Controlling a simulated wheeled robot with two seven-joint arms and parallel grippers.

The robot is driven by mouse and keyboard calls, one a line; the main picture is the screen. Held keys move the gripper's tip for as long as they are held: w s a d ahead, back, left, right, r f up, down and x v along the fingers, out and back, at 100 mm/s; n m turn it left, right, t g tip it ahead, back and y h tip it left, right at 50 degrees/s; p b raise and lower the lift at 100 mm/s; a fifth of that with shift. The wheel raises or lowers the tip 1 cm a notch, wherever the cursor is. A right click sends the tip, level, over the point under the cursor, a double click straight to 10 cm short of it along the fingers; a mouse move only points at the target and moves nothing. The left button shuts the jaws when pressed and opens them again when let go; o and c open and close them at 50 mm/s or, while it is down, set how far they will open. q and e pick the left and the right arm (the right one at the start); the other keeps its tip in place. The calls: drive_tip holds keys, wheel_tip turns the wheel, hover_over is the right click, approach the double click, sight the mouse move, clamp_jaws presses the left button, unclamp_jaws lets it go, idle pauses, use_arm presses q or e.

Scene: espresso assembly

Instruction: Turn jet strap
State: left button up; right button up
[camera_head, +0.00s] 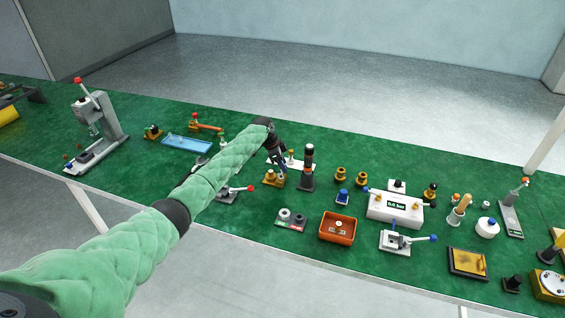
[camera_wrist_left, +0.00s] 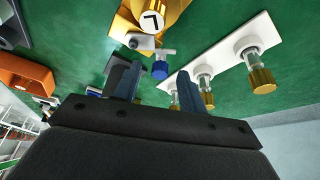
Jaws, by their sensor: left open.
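My left gripper (camera_head: 275,158) reaches in over the green table, above a brass fixture (camera_head: 272,179). In the left wrist view my left gripper (camera_wrist_left: 159,72) has its two dark fingers apart, with nothing clearly held between them. Just beyond the fingertips is a small T-shaped piece (camera_wrist_left: 160,68) with a blue end, beside a short grey strap-like plate (camera_wrist_left: 140,42). The brass fixture also shows there (camera_wrist_left: 178,10), with a white round face bearing a black mark. I cannot tell for certain which piece is the jet strap. My right gripper is not in view.
A white strip (camera_wrist_left: 225,48) with several brass-ended glass pieces lies close by on the right. In the head view, a dark upright cylinder (camera_head: 307,170) stands just right of the gripper. An orange tray (camera_head: 338,228) and a white 9.0 bar block (camera_head: 395,208) stand farther right.

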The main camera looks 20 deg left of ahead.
use_arm(q)
drive_tip(key=shift+c, duration=0.4)
clamp_jaws()
